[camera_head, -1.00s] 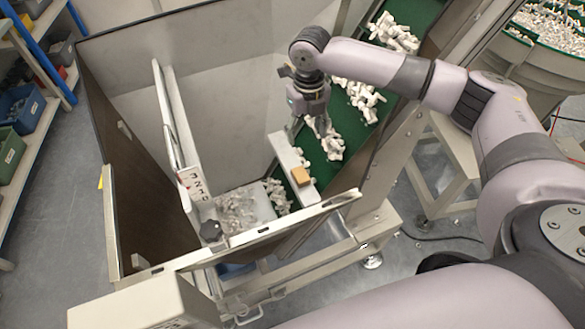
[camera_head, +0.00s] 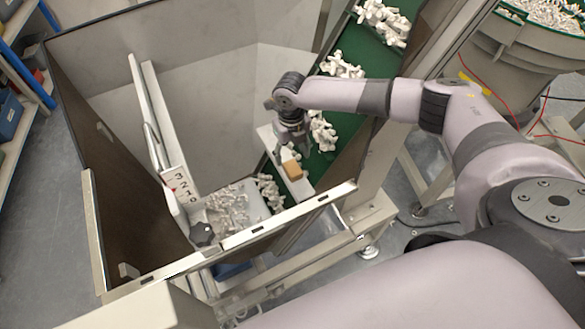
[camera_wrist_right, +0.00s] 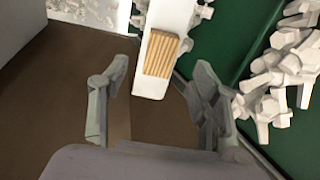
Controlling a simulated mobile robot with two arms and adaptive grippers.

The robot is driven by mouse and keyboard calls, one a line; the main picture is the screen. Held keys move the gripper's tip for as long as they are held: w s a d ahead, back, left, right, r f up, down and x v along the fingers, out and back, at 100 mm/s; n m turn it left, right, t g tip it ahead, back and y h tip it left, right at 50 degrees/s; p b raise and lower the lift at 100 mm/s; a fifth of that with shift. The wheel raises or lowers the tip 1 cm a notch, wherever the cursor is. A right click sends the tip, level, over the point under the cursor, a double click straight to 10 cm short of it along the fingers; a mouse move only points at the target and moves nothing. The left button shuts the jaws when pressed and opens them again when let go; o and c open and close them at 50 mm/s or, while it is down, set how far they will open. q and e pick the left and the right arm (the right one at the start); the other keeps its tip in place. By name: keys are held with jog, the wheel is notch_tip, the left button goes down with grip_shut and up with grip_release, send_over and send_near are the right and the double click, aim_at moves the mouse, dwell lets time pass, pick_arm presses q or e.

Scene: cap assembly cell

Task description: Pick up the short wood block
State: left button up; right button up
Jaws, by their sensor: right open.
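The short wood block (camera_head: 292,170) is a small tan-brown block resting on a narrow white ledge (camera_head: 302,190) beside the green conveyor. In the right wrist view the block (camera_wrist_right: 162,54) lies near the end of the white ledge (camera_wrist_right: 150,88), with its grooved top showing. My right gripper (camera_head: 292,153) is just above and behind the block in the head view. In the right wrist view its two fingers (camera_wrist_right: 155,85) are spread apart with nothing between them, and the block sits a little beyond them. My left gripper is not in view.
The green conveyor (camera_head: 340,118) with piles of white parts runs along the ledge's right side. A metal hopper wall (camera_head: 225,95) encloses the left and back. A clear tray (camera_head: 252,200) of white parts and a front rail (camera_head: 270,232) lie near the block.

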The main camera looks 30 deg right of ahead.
aim_at(292, 166)
jog(key=shift+f+p, duration=0.65)
jog(key=shift+f, duration=2.55)
jog(key=c, duration=1.1)
jog(key=shift+r, duration=0.15)
jog(key=shift+c, duration=0.2)
